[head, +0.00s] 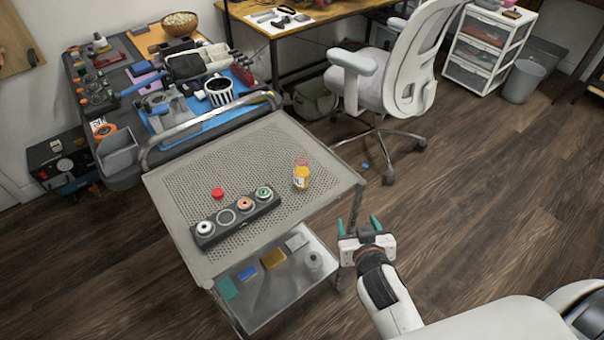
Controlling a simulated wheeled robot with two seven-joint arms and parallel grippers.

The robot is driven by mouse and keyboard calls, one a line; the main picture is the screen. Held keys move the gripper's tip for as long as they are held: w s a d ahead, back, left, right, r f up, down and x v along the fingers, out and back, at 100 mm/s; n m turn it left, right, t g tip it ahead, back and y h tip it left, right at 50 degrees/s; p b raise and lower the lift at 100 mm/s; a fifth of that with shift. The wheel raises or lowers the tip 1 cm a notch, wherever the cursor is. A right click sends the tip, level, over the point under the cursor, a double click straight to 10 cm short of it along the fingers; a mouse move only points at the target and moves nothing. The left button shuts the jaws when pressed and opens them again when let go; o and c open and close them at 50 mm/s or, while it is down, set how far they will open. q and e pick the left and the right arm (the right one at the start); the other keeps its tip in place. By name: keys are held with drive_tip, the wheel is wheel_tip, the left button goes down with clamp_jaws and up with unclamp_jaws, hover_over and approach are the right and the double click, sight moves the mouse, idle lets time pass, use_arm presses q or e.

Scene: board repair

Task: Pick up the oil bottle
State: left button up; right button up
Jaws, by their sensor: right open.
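A small orange-yellow bottle with a pale label and a reddish top (301,174) stands upright on the perforated top of the grey cart, near its right side. It looks like the oil bottle. My right gripper (360,227) is open and empty, with its teal fingers pointing up in the picture. It is off the cart's right edge, below and to the right of the bottle, and apart from it. My left gripper is not in view.
A dark holder (236,219) with several round pieces lies on the grey cart (200,180). A red cap (217,193) lies behind it. The cart's handle (205,120) rises at the back left. A white office chair (400,70) stands behind. Open floor lies right.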

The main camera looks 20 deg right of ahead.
drive_tip(key=w+a+r+t+y, duration=0.1)
drive_tip(key=w+a+r+t, duration=0.1)
drive_tip(key=w+t, duration=0.1)
drive_tip(key=n+t+y, duration=0.3)
drive_tip(key=y, duration=0.1)
approach(305, 178)
drive_tip(key=shift+w+a+f, duration=0.15)
drive_tip(key=shift+w+a, duration=0.1)
drive_tip(key=shift+w, duration=0.15)
drive_tip(key=w, duration=0.6)
drive_tip(key=shift+a+p, duration=0.2)
drive_tip(key=shift+p, duration=0.1)
drive_tip(key=w, duration=0.5)
drive_tip(key=shift+w+r, duration=0.1)
drive_tip(key=shift+r, duration=0.2)
drive_tip(key=c, duration=1.1)
